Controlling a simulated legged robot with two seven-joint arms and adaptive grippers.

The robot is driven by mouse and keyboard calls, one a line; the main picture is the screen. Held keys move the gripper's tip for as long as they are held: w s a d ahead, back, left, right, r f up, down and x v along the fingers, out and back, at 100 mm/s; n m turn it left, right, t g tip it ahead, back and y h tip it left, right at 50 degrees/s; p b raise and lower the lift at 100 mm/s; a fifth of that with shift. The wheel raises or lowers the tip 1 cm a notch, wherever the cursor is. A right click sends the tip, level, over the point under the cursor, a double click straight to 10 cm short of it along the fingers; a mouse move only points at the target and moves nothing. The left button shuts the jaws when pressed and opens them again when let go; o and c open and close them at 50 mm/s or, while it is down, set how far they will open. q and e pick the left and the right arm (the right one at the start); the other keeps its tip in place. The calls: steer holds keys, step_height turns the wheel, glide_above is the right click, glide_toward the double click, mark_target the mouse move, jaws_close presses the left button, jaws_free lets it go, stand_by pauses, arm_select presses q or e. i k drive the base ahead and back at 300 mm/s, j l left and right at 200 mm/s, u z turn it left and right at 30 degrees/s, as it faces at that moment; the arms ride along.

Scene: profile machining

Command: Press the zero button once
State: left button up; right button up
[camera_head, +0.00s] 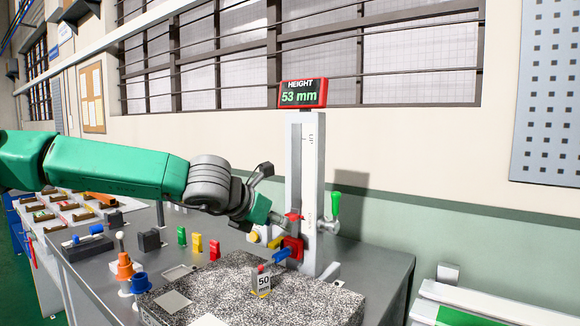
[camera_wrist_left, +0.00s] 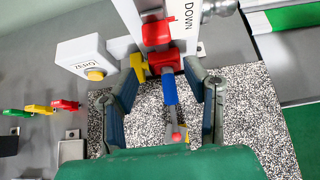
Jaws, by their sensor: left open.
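A white box with a round yellow button (camera_wrist_left: 95,74) stands beside the height gauge column; its label is hard to read. The button also shows in the head view (camera_head: 253,237), partly behind my left gripper (camera_head: 268,203). My left gripper's fingers (camera_wrist_left: 164,82) are open, on either side of the gauge's red clamp and blue probe (camera_wrist_left: 170,92); whether they touch these is unclear. The button lies left of the fingers in the wrist view, apart from them. The gauge display (camera_head: 301,94) reads 53 mm. My right gripper is not in view.
A speckled granite plate (camera_head: 210,287) carries a block marked 50 (camera_head: 263,283) beneath the probe. A green-handled lever (camera_head: 335,205) is on the gauge's right. Green, yellow and red pieces (camera_head: 197,243) stand left of the plate.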

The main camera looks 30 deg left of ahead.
mark_target(254, 237)
steer(key=k+j, duration=0.1)
steer(key=k, duration=0.9)
